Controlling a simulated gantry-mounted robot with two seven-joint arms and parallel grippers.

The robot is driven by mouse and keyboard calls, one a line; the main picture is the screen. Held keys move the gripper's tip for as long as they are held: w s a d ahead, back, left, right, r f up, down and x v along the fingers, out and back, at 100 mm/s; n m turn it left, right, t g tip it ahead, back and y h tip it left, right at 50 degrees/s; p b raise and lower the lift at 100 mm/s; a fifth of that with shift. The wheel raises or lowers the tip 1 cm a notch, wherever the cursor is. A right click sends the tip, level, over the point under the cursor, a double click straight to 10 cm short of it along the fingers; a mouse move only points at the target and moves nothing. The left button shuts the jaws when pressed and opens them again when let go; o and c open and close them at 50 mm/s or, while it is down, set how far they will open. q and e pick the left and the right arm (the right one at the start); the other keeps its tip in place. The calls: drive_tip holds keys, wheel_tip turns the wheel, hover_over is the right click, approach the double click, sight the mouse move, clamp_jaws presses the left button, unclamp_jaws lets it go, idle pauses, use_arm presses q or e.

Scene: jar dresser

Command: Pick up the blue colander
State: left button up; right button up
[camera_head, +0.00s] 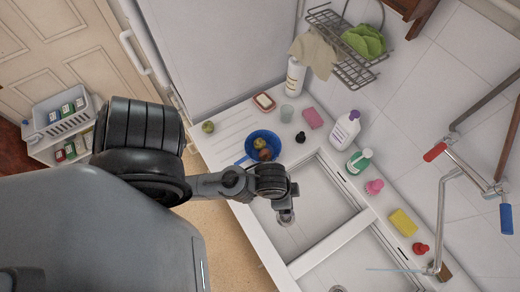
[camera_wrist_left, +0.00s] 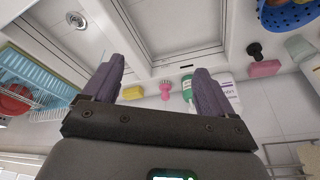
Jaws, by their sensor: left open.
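The blue colander (camera_head: 272,141) sits on the white counter left of the sink in the head view, with fruit inside. A blue handle juts out at its left side. It also shows, cut off, at the upper right of the wrist view (camera_wrist_left: 290,18), where its holes are visible. My left gripper (camera_head: 286,213) is over the sink, below and right of the colander in the head view and apart from it. In the wrist view its two fingers (camera_wrist_left: 157,78) are spread with nothing between them. My right gripper is not in view.
A green fruit (camera_head: 208,127), a soap dish (camera_head: 264,102), a cup (camera_head: 287,113) and a dark stopper (camera_head: 300,137) stand around the colander. Bottles (camera_head: 345,130), sponges and a brush line the wall side. A faucet (camera_head: 440,215) rises at the right.

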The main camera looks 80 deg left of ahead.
use_arm(q)
drive_tip(key=c, duration=0.6)
drive_tip(key=shift+c, duration=0.2)
drive_tip(key=shift+d, duration=0.1)
